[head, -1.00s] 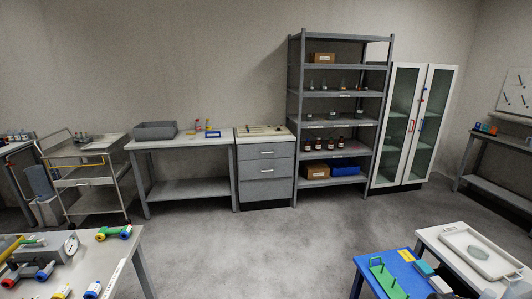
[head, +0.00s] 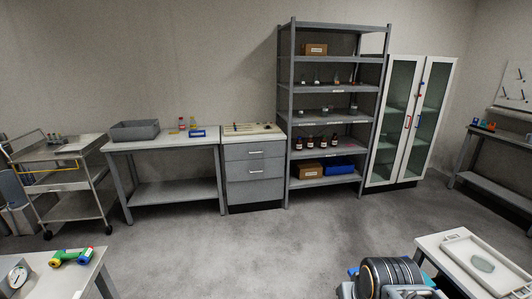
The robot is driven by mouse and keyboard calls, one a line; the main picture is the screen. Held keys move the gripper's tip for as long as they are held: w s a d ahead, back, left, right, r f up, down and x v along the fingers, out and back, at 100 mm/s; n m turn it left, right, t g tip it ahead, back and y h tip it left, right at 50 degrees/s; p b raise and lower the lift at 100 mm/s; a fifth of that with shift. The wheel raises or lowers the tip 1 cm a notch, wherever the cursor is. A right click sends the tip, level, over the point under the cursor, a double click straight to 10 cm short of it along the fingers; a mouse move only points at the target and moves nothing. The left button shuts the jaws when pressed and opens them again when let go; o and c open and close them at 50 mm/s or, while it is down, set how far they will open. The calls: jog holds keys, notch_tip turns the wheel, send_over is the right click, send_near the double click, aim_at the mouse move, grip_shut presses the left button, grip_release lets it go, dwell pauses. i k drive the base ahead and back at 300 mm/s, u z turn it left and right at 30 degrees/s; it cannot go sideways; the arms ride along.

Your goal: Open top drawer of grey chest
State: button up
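The grey chest (head: 226,178) stands against the back wall, between a grey workbench and a tall shelf rack. Its top drawer (head: 238,151) looks shut, flush with the front, and has a light bar handle (head: 254,153). A second drawer (head: 238,170) with a similar handle lies below it, above a plain lower front panel (head: 255,191). The chest's pale top holds a few small, dark items. My arm shows as a dark, ribbed part at the bottom right, well in front of the chest. My gripper's fingers do not show.
The workbench (head: 165,143) with a grey bin (head: 134,130) stands left of the chest. The shelf rack (head: 289,90) and a glass-door cabinet (head: 427,120) stand to its right. Tables cut into both lower corners. The floor (head: 235,250) before the chest is clear.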

aim_at(272, 149)
jog(key=u, duration=0.65)
jog(key=i, duration=2.25)
jog(key=u, duration=0.2)
jog(key=i, duration=2.3)
jog(key=z, duration=0.7)
jog(key=i, duration=0.4)
